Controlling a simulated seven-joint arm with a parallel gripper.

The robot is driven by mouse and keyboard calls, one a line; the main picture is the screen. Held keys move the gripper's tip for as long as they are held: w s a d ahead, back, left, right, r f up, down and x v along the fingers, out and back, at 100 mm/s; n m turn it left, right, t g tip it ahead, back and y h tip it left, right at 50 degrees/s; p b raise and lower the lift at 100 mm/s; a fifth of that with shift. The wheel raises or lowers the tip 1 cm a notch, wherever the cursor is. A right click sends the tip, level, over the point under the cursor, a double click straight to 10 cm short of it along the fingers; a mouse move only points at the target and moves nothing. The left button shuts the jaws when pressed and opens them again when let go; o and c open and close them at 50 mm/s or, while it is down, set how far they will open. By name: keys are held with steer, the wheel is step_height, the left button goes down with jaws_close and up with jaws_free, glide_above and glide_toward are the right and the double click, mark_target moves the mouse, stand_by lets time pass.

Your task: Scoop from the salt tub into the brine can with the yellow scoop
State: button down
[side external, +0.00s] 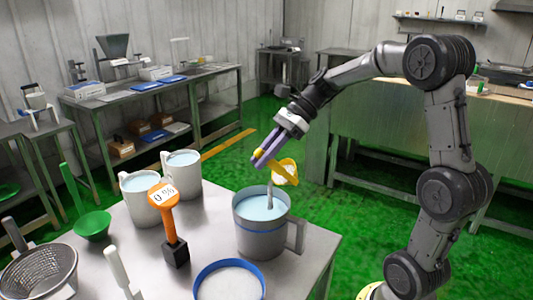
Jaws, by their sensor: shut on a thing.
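My gripper (268,151), with purple fingers, is shut on the yellow scoop (286,163) at the handle. The scoop's bowl is up in the air, tilted, with white salt (286,174) showing in it. Below it and slightly left stands the grey brine can (263,239) with a side handle and pale blue liquid inside. A thin grey upright shape (270,196) rises from the liquid to just under the scoop; I cannot tell whether it is a stirrer or falling salt. The salt tub (205,272), blue-rimmed and full of white salt, is at the front edge of the picture, partly cut off.
Two white jugs (142,207) (183,182) with blue liquid stand behind left. An orange-headed readout (163,196) on a black base stands between them and the can. A green scoop (92,224), a mesh strainer (40,271) and a white-handled tool (118,268) are at left.

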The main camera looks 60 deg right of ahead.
steer(key=shift+w+a+f+g+h, duration=1.75)
steer(key=shift+a+f+h, duration=0.95)
steer(key=shift+f+h, duration=0.8)
steer(key=s+d+r+t+y, duration=0.1)
steer(key=d+r+y, duration=0.1)
steer(key=s+d+r+t+y, duration=0.1)
steer(key=d+r+y, duration=0.1)
steer(key=r+y, duration=0.1)
steer(key=s+d+r+t+y, duration=0.2)
steer(key=shift+s+d+r+y, duration=0.1)
steer(key=shift+d+r+y, duration=0.2)
steer(key=shift+d+y, duration=0.1)
steer(key=s+d+r+t+y, duration=0.1)
steer(key=s+d+t+y, duration=0.2)
steer(key=d+y, duration=0.3)
steer(key=shift+s+d+t+y, duration=0.3)
steer(key=shift+s+d+t, duration=0.05)
steer(key=shift+s+d, duration=0.2)
steer(key=shift+a+r, duration=0.1)
steer(key=shift+r, duration=0.05)
